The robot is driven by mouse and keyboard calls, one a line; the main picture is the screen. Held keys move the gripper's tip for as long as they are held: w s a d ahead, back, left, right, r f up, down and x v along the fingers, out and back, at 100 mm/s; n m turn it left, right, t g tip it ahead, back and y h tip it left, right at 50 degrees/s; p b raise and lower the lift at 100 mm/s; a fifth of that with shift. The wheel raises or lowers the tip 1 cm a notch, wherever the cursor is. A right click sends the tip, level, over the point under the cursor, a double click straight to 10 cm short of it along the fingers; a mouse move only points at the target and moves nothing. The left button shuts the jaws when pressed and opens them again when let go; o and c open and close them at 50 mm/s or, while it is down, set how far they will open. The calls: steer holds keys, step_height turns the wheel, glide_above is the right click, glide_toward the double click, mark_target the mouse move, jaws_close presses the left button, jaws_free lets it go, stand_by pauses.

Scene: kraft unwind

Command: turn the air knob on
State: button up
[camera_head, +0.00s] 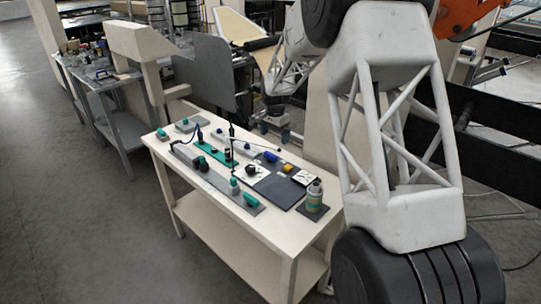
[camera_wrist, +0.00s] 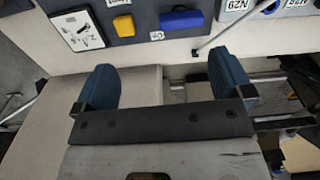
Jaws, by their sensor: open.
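Several knobs and levers stand on the cream table (camera_head: 262,222) in the head view. I cannot tell for sure which one is the air knob. A black knob sits on a white plate (camera_head: 241,171). Teal-capped controls (camera_head: 235,185) stand on grey strips along the near side. A blue block (camera_head: 270,157) and a yellow piece (camera_head: 287,168) sit on a dark panel; the wrist view also shows the blue block (camera_wrist: 181,19) and yellow piece (camera_wrist: 124,26). My gripper (camera_wrist: 165,82) is open and empty, with its blue fingers wide apart. In the head view it hangs beyond the table's far edge.
A thin dark rod (camera_head: 232,145) rises from the table's middle. A grey screen (camera_head: 207,70) stands behind the table. The floor in front is clear.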

glide_above(271, 154)
steer(key=shift+m, duration=0.3)
step_height(271, 154, down, 4)
steer(key=shift+a+f, duration=0.1)
steer(key=shift+a, duration=0.05)
steer(key=shift+f, duration=3.85)
steer(key=c, duration=0.9)
